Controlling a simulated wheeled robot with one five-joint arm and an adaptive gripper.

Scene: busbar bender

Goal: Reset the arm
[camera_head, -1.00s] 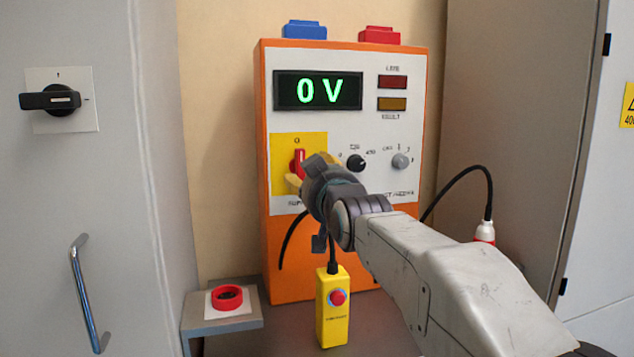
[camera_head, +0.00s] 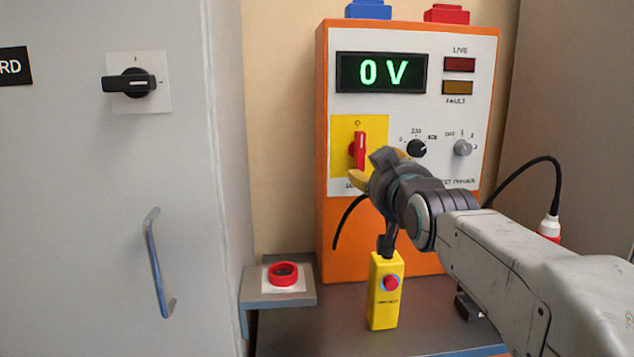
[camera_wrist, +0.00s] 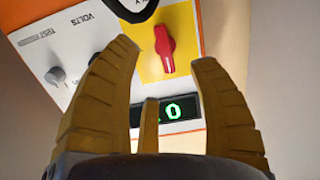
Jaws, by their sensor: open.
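My arm (camera_head: 500,255) reaches in from the lower right of the head view. My gripper (camera_head: 366,172) is in front of the orange test unit (camera_head: 325,235), just below its red rotary switch (camera_head: 360,149) on the yellow plate. In the wrist view my gripper (camera_wrist: 165,60) has its yellow fingers spread wide with nothing between them. The red switch (camera_wrist: 164,48) shows beyond the fingertips, apart from them. The display (camera_head: 382,73) reads 0 V in green. The LIVE lamp (camera_head: 460,64) and FAULT lamp (camera_head: 457,87) look dark.
A yellow pendant with a red button (camera_head: 384,300) stands on the bench below my gripper. A red ring (camera_head: 283,273) sits on a small grey shelf (camera_head: 255,299). A grey cabinet with a black rotary handle (camera_head: 130,83) and metal pull (camera_head: 156,262) is at left.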

